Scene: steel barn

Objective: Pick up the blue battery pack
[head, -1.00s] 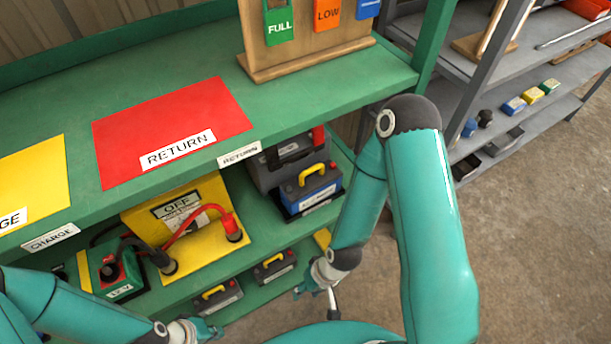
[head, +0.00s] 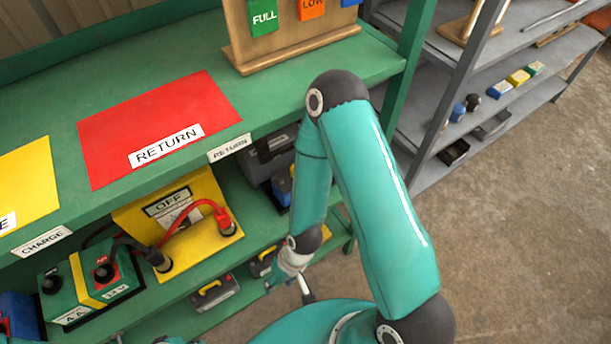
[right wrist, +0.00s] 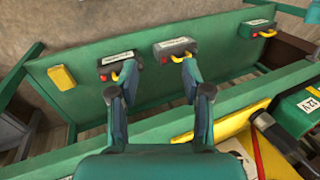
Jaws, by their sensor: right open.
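A blue battery pack (head: 284,188) stands on the middle shelf of the green bench, mostly hidden behind my right arm. Another blue block (head: 20,314) is cut off at the bottom left corner; I cannot tell whether it is a pack. My right gripper (head: 287,284) is low in front of the bench, below the blue pack. Only a teal sliver of what seems my left gripper (head: 172,341) shows at the bottom edge.
A yellow OFF box (head: 190,190) with red and black cables and a green battery (head: 92,285) sit left of the pack. The bench top (head: 300,95) overhangs the shelves. A grey rack (head: 430,170) stands to the right, with bare floor (head: 510,230) before it.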

